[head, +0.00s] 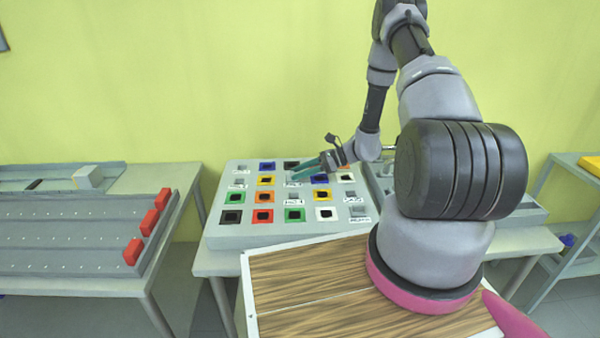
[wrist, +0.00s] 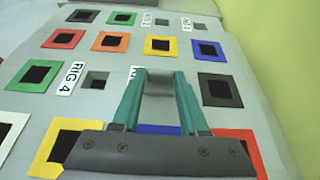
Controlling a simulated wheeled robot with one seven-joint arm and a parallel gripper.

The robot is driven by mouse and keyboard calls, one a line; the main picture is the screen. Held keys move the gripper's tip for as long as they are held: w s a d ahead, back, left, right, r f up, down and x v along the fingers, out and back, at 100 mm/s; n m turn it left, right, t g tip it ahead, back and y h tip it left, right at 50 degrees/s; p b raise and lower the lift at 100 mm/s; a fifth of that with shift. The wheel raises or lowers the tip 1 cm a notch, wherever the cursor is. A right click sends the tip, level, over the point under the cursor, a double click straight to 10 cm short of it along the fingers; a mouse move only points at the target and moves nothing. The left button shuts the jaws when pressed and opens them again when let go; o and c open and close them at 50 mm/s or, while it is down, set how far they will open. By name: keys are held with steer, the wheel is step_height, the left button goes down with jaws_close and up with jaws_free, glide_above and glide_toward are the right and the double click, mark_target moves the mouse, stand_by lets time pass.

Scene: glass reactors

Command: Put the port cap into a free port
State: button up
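Bare grey ports show in the panel, one beside the RIG 4 label (wrist: 96,80) and two at the far edge. Other ports have coloured frames with dark centres, such as green (wrist: 35,76) and yellow (wrist: 160,45). What lies under the block is hidden.
A grey rack with red blocks (head: 148,222) stands on the left table. A wood-topped surface (head: 300,290) lies in front of the panel. Another grey unit is partly hidden behind my arm. A shelf with a yellow item (head: 590,165) stands at right.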

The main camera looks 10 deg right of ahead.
steer(key=o, duration=0.4)
steer(key=shift+d, duration=0.1)
steer(key=v, duration=1)
steer(key=shift+d, duration=0.3)
steer(key=shift+r, duration=0.15)
steer(key=shift+r, duration=3.95)
